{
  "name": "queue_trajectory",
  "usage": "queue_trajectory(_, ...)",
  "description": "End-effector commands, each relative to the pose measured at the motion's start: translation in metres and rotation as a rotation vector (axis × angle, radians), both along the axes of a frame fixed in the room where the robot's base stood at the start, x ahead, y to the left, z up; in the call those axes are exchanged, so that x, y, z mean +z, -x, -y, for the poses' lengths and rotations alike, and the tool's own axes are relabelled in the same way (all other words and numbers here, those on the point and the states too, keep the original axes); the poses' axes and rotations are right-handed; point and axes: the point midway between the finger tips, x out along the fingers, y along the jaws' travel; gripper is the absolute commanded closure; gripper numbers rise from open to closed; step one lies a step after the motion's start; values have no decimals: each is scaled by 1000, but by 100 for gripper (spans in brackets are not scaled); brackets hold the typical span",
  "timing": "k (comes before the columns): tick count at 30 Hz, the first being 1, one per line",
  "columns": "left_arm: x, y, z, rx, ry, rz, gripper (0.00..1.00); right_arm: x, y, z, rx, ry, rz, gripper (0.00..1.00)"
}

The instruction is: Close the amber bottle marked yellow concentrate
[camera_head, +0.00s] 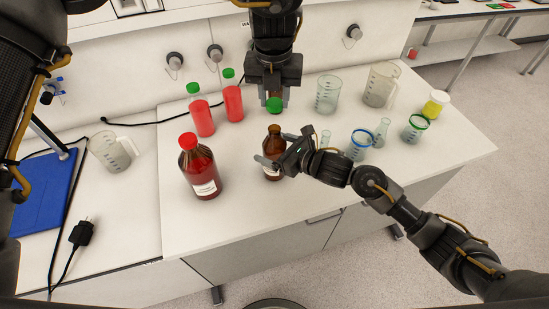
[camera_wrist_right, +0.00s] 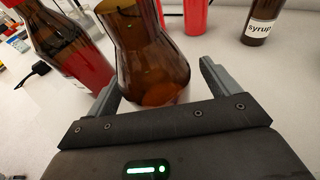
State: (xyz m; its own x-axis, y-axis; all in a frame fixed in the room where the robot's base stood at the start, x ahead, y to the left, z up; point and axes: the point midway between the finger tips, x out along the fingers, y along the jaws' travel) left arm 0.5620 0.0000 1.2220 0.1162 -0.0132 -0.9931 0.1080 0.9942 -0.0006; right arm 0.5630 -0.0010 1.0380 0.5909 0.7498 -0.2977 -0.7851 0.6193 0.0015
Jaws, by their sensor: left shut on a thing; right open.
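A small amber bottle (camera_head: 272,144) stands upright on the white bench with its mouth uncovered. A white label shows low on its front, too small to read. My right gripper (camera_head: 274,150) is open with its fingers on either side of this bottle. In the right wrist view the amber bottle (camera_wrist_right: 152,60) rises between the open fingers, its label out of sight. My left gripper (camera_head: 274,98) points down and is shut on a green cap (camera_head: 274,105), held above and apart from the bottle mouth.
A red-capped bottle of dark red liquid (camera_head: 200,168) stands close at left. A bottle marked syrup (camera_wrist_right: 262,22) stands further back. Beakers (camera_head: 328,94), flasks and a yellow jar (camera_head: 435,104) fill the right. The bench front is clear.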

Motion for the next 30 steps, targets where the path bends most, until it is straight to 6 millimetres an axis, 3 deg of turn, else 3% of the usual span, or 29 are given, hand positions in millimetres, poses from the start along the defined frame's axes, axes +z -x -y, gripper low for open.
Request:
queue_trajectory(8, 0, 0, 0, 0, 0, 0, 86, 0, 0, -1, 0, 0, 0, 12)
queue_trajectory(24, 0, 0, 0, 0, 0, 0, 86, 0, 0, -1, 0, 0, 0, 79)
queue_trajectory(30, -18, 0, 0, 0, 0, -4, 86, 0, 0, -1, 0, 0, 0, 79)
